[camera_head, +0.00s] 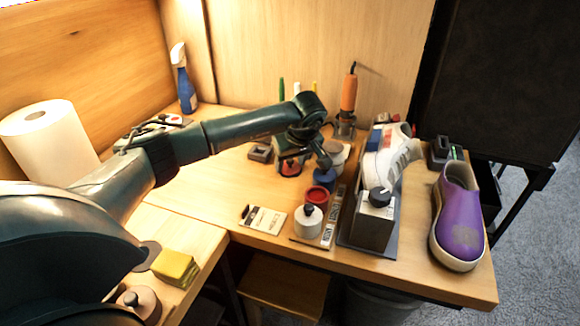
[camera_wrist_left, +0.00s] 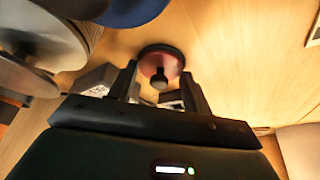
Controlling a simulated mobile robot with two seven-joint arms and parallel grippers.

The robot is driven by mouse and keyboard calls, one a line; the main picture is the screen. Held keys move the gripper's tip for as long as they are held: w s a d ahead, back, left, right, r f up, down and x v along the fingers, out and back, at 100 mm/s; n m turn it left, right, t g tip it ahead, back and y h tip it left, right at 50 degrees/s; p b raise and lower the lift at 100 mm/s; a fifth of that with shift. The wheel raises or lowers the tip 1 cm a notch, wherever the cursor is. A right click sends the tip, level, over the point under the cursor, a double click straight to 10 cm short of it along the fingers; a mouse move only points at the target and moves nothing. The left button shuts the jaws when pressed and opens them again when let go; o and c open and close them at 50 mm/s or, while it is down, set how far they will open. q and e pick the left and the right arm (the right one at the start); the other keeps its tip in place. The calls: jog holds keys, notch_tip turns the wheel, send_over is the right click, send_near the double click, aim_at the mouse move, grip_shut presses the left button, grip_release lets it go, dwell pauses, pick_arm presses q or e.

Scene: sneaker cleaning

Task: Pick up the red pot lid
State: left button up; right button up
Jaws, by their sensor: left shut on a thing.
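The red pot lid (camera_wrist_left: 163,62), a round disc with a dark knob, sits between the fingers of my left gripper (camera_wrist_left: 158,85) in the left wrist view. My left gripper is shut on it. In the head view my left gripper (camera_head: 292,160) is over the back middle of the table, with the red lid (camera_head: 290,169) partly hidden by it. I cannot tell whether the lid touches the table. An open red pot (camera_head: 317,196) stands nearer the front, apart from the lid. My right gripper is not in view.
A white pot with a dark knob (camera_head: 308,221) stands before the red pot, and a blue pot (camera_head: 325,177) behind it. A purple shoe (camera_head: 460,220) is at right.

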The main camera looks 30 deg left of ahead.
pick_arm(q)
jog(key=shift+c, duration=1.4)
